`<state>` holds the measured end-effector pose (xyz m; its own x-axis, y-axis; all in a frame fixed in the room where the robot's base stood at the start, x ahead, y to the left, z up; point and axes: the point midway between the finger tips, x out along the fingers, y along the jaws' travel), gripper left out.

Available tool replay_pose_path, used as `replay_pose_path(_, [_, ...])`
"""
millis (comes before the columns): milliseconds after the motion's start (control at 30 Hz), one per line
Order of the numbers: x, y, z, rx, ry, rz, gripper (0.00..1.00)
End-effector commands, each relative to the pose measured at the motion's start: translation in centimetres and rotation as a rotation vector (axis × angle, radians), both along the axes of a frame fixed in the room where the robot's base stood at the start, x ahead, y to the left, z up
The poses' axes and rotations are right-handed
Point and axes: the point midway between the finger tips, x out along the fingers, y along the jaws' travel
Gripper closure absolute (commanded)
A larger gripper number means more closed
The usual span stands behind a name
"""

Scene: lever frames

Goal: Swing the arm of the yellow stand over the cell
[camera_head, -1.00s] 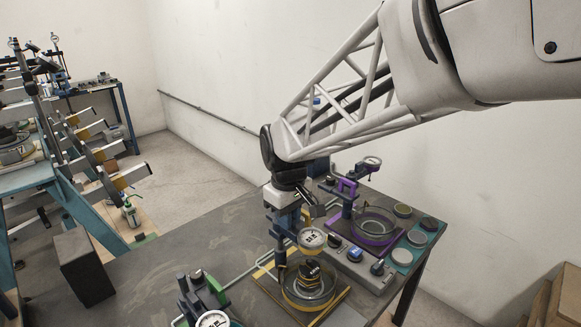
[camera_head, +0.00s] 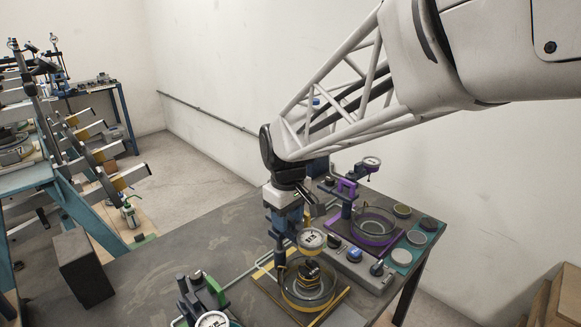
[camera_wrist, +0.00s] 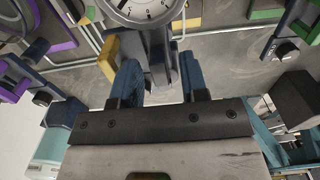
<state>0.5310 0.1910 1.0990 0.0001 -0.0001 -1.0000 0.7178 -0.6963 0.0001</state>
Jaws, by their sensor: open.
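The yellow stand shows as a dark blue post (camera_head: 279,262) with a yellow clamp piece. Its arm carries a white dial gauge (camera_head: 312,239); the gauge also shows at the top of the wrist view (camera_wrist: 145,8). The cell, a round glass dish with a yellow rim (camera_head: 308,303), sits on a yellow-edged base close to the post, with a dark knob-like piece in it. My gripper (camera_wrist: 159,62) is open, pointing down at the stand. Its two blue fingers lie either side of a dark grey-blue part of the stand; I cannot tell whether they touch it.
A purple stand (camera_head: 347,190) with a purple-rimmed dish (camera_head: 374,226) stands behind to the right. A green stand (camera_head: 214,291) with another gauge is at the front left. Knobs and small round discs (camera_head: 402,257) line the right side. The left of the table is mostly clear.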

Motion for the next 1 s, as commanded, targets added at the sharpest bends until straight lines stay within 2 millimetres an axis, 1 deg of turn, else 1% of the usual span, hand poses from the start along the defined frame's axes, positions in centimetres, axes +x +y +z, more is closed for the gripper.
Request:
replay_pose_path(167, [0.0,0.0,1.1,0.001,-0.002,0.000,0.60])
replay_pose_path(600, [0.0,0.0,6.3,0.001,-0.003,0.000,0.60])
replay_pose_path(700, [0.0,0.0,7.2,0.001,-0.004,0.000,0.60])
replay_pose_path(833, [0.0,0.0,7.7,0.000,-0.001,0.000,0.60])
replay_pose_path(1000, [0.0,0.0,7.7,0.000,-0.001,0.000,0.60])
